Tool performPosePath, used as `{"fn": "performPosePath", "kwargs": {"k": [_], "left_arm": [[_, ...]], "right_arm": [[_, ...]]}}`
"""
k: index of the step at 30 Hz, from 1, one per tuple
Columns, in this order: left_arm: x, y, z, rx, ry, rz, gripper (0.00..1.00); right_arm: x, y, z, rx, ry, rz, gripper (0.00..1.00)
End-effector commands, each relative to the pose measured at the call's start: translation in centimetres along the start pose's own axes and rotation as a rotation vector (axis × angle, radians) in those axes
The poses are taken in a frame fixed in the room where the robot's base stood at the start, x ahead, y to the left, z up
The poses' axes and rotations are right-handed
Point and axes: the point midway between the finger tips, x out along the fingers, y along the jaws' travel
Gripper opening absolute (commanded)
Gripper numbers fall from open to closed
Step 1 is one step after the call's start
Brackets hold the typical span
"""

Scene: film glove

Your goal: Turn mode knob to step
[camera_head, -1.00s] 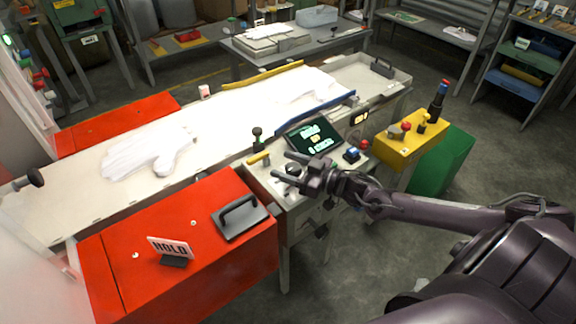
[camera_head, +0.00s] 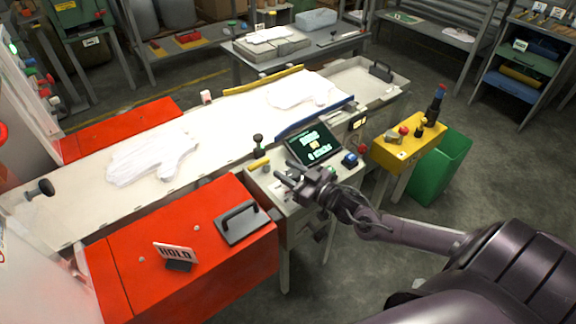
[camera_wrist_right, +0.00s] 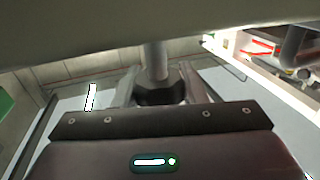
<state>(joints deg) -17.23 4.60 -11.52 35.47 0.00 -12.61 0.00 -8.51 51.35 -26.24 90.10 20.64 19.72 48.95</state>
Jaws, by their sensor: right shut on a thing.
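The control panel (camera_head: 266,183) is a light grey console with a dark screen (camera_head: 313,143) showing green text. My right gripper (camera_head: 284,173) is low over the panel's front part, its fingers pointing left. In the right wrist view, the gripper (camera_wrist_right: 160,88) is shut on a dark knob (camera_wrist_right: 160,95), which sits between its two fingers. This looks like the mode knob; its pointer and any step mark are hidden or too small to read. In the head view the gripper mostly covers the knob. My left gripper is out of view.
A black-topped lever (camera_head: 258,142), a yellow handle (camera_head: 259,163) and a blue button (camera_head: 350,159) stand on the panel close to the gripper. White gloves (camera_head: 150,160) lie on the conveyor. A red cover with a HOLD sign (camera_head: 175,252) is at left. A yellow control box (camera_head: 390,158) is at right.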

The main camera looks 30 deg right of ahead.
Motion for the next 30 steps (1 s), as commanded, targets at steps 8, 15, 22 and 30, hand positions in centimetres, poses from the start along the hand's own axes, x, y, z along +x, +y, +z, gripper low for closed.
{"fn": "performPosePath", "kwargs": {"k": [8,15,22,30], "left_arm": [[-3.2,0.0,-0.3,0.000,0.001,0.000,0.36],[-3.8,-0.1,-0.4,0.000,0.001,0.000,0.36],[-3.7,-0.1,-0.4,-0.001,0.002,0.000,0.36],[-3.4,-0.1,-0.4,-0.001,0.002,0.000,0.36]], "right_arm": [[-0.1,0.2,-0.3,0.011,-0.001,0.264,0.15],[-0.2,0.6,0.0,0.009,-0.001,0.483,0.15],[-0.3,0.8,0.1,0.007,-0.001,0.655,0.15],[-0.4,1.0,0.1,0.003,-0.001,0.780,0.15]]}}
